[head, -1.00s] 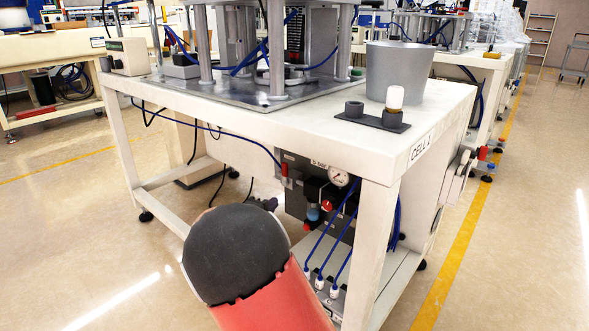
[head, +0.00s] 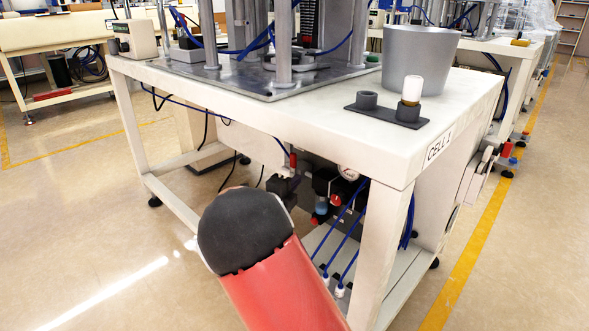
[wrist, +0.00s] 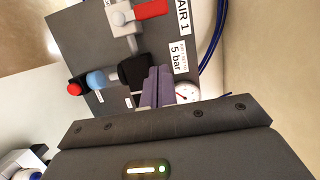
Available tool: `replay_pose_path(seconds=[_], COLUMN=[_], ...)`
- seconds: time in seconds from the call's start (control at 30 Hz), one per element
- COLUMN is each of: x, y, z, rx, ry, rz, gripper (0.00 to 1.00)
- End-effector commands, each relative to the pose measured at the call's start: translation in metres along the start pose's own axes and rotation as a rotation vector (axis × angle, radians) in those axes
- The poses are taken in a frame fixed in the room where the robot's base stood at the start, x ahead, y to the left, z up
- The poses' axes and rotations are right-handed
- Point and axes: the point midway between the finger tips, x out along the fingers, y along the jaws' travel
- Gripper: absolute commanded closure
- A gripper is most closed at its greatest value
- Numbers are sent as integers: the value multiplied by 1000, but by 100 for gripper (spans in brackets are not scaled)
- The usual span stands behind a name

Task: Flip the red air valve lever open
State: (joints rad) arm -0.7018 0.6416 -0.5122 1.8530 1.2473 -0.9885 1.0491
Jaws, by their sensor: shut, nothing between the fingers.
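The red lever (wrist: 151,9) sits on a light grey valve body (wrist: 122,14) at the top of the wrist view, beside an "AIR 1" label. It lies crosswise to the valve's pipe line in that view. It also shows as a small red piece under the table edge in the head view (head: 293,159). My gripper (wrist: 155,72) has its purple fingers together and empty. In the wrist view the fingertips are below the lever, apart from it, in front of the black regulator and gauge. In the head view my arm hides part of the gripper.
The panel carries a black regulator (wrist: 134,70), a blue part (wrist: 96,80), a red knob (wrist: 75,88) and a pressure gauge (wrist: 187,92). Blue hoses (head: 345,235) run below. The tabletop (head: 300,110) overhangs the panel, and a table leg (head: 378,245) stands to its right.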

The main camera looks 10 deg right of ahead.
Motion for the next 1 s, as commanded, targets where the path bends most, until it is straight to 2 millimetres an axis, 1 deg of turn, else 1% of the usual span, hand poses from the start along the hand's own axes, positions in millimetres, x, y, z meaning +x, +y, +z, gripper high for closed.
replay_pose_path(seconds=[0.03, 0.2, 0.27, 0.3, 0.4, 0.6, 1.0], x=[13, 50, 62, 64, 66, 70, 71], y=[1, 1, 1, 0, 0, -1, 0], z=[-1, -1, -1, 6, 22, 37, 38], rx=[-1, -1, -1, -1, 1, 1, 0], ry=[4, 2, 2, -2, -3, -1, 0], rz=[-3, -2, -2, -2, -2, -1, 0], gripper=[100, 100, 100, 100, 100, 100, 100])
